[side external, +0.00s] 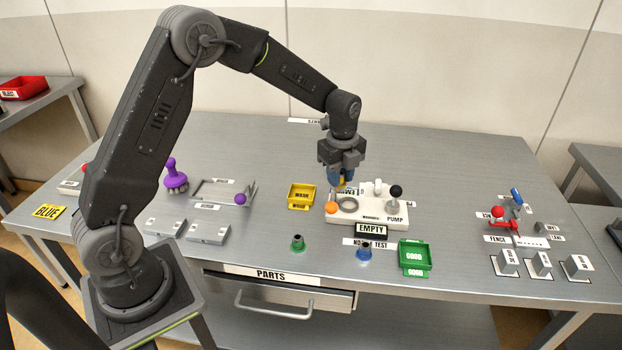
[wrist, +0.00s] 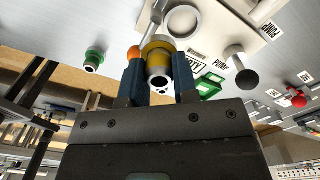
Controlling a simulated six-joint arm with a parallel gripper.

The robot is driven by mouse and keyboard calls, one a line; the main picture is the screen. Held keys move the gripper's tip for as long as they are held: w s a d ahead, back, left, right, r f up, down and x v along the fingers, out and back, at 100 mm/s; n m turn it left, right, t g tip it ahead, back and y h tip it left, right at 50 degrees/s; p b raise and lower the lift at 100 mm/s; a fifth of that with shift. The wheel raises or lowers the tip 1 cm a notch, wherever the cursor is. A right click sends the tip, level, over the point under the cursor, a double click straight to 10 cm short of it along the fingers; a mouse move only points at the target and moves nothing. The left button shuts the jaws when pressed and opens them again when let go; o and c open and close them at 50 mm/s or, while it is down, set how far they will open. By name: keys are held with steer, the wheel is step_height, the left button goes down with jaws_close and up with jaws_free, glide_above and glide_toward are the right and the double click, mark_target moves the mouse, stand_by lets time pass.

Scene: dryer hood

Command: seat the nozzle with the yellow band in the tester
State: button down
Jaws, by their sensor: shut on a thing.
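My gripper (side external: 341,180) is shut on the nozzle with the yellow band (wrist: 158,50). In the wrist view the nozzle sits between the two blue fingers (wrist: 159,82), its dark open end facing the camera. In the side view only a sliver of yellow shows between the fingers. The white tester (side external: 375,212) stands below, with a grey ring (side external: 348,204) on its top. The ring also shows in the wrist view (wrist: 183,34), beyond the nozzle. The gripper is above the rear left of the tester; I cannot tell the exact gap.
An orange ball (side external: 331,208) and a black-knobbed PUMP lever (side external: 395,192) flank the ring. A yellow tray (side external: 301,196) is left, a green tray (side external: 414,256) front right. Green (side external: 298,243) and blue (side external: 364,251) nozzles stand in front, near an EMPTY sign (side external: 371,229).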

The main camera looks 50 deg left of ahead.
steer(key=w, duration=0.1)
steer(key=w+d+f, duration=0.1)
steer(key=w, duration=0.1)
steer(key=shift+f, duration=1.9)
steer(key=shift+f, duration=1)
stand_by(1.4)
